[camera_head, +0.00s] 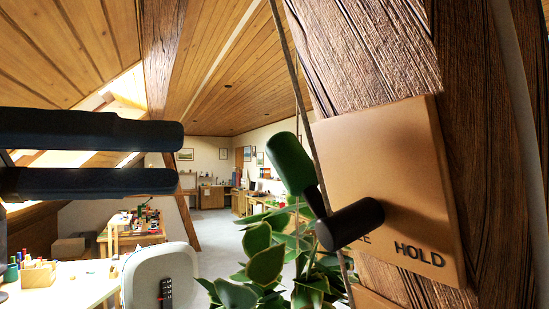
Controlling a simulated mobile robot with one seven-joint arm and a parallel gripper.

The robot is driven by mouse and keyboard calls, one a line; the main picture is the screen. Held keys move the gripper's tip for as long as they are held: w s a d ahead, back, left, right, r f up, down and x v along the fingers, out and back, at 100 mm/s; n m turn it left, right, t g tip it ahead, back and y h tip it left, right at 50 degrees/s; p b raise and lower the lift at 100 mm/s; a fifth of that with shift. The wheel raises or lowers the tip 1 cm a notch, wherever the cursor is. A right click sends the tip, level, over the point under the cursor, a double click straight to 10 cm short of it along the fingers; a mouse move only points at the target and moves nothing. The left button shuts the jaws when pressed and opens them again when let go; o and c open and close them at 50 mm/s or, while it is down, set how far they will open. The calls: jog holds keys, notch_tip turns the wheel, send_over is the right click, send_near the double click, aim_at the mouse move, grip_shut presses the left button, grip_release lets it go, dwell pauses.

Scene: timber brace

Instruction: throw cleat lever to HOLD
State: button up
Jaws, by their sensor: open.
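The cleat lever (290,164) has a green grip and a dark stem, and its grip points up and left from a black pivot (350,225). The pivot sits on a tan plate (385,160) fixed to a dark timber beam. The plate's lower edge reads HOLD (419,255) at the right; a label left of it is partly hidden by the pivot, showing "EE". The grip leans away from the HOLD word. My gripper (178,158) comes in from the left, its two dark fingers apart and empty. In the picture it is left of the lever, not touching it.
A rope (300,90) runs down behind the lever beside the timber. A leafy plant (265,265) stands below the lever. A grey chair back (160,275) and a white desk (70,290) are at lower left. The room behind is open.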

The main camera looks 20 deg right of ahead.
aim_at(275, 161)
jog(key=d+p, duration=0.1)
jog(key=d, duration=1)
jog(key=shift+w+d, duration=0.15)
jog(key=shift+d, duration=0.05)
jog(key=shift+c, duration=0.3)
grip_shut()
dwell(0.7)
